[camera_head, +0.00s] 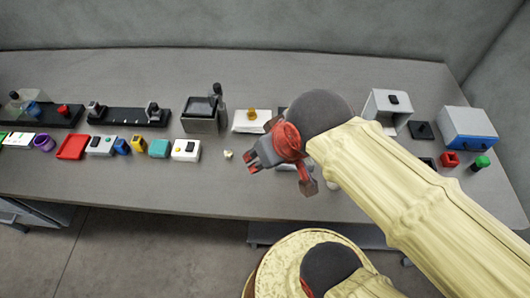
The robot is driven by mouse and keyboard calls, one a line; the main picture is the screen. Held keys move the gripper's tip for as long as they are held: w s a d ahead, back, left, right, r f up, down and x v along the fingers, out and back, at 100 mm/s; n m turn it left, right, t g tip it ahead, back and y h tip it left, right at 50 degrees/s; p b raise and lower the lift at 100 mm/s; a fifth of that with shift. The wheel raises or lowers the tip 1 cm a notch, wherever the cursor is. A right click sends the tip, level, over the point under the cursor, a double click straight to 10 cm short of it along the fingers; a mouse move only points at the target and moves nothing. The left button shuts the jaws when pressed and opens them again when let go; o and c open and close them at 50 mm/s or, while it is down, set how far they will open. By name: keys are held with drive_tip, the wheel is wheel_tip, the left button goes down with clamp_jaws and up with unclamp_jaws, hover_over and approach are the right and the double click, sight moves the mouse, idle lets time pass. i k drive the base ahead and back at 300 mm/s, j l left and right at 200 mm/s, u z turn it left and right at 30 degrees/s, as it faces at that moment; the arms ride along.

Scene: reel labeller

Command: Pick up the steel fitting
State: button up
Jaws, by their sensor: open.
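My gripper (279,174) hangs over the middle of the grey table, with its red and dark fingers spread and nothing seen between them. I cannot make out the steel fitting for certain. A small pale piece (228,154) lies on the table just left of my gripper, apart from it; its material is too small to tell. Another light-coloured bit (333,185) shows just right of the fingers, mostly hidden by my arm. The table directly under my gripper and arm is hidden.
A white box (186,150) with buttons and several small coloured containers line the left. Behind stand a dark-topped grey device (201,118) and a white block with a brass knob (252,114). A grey-blue case (468,128) is at right. The table's front left strip is clear.

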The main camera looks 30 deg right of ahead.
sight(227, 152)
drive_tip(key=k+z, duration=0.3)
drive_tip(key=z, duration=0.2)
drive_tip(key=k+l+z, duration=0.25)
drive_tip(key=z, duration=0.25)
drive_tip(key=k, duration=0.05)
